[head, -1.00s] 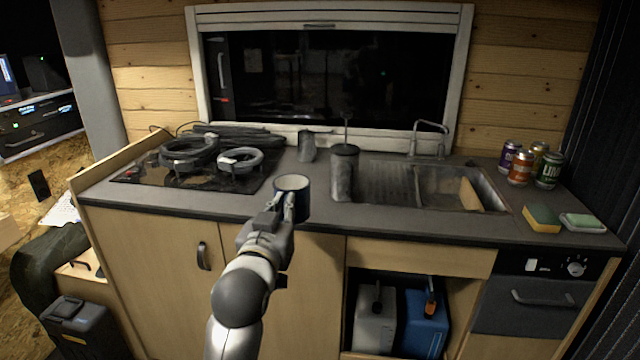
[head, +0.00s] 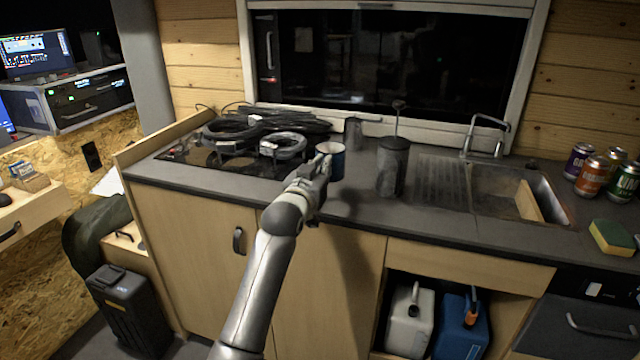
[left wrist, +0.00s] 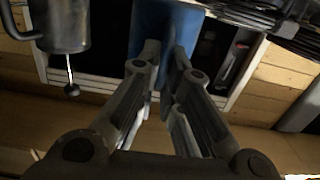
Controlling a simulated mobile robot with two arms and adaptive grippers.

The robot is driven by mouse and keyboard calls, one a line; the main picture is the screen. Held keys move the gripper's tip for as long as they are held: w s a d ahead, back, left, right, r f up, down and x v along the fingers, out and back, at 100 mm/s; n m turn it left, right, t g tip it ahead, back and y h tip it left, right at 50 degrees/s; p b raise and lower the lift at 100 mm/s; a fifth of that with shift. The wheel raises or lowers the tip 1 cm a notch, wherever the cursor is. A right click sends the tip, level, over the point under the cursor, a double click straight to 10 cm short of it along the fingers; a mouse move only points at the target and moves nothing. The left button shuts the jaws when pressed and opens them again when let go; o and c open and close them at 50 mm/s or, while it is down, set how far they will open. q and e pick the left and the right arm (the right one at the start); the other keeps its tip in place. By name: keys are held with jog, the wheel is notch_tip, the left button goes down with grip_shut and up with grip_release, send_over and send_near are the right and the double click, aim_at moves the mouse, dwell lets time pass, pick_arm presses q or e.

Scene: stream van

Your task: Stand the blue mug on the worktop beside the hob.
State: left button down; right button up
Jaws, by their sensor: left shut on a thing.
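The blue mug (head: 337,164) has a white rim and stands upright over the worktop (head: 290,199), just right of the hob (head: 203,158). I cannot tell whether its base touches the worktop. My left gripper (head: 321,168) reaches in from the front and is shut on the mug at its near side, hiding part of it. In the left wrist view the blue mug (left wrist: 150,22) is between the fingers of my left gripper (left wrist: 165,52). My right gripper is not in view.
A dark plunger pot (head: 392,168) stands right of the mug, and a grey metal cup (head: 354,133) behind it. Coiled cables (head: 232,132) lie on the hob. The sink (head: 500,192), several cans (head: 592,174) and a sponge (head: 611,237) are further right. Worktop in front of the pot is clear.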

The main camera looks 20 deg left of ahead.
pick_arm(q)
jog(key=shift+w+a+f, duration=0.55)
jog(key=shift+w+f, duration=0.1)
jog(key=shift+f, duration=1.85)
jog(key=c, duration=2)
grip_release()
jog(key=shift+f, duration=0.2)
jog(key=shift+c, duration=0.2)
jog(key=o, duration=0.4)
jog(key=shift+o, duration=0.2)
jog(key=shift+r, duration=0.15)
jog(key=s, duration=1.2)
jog(key=shift+a+r, duration=0.2)
jog(key=shift+a, duration=0.05)
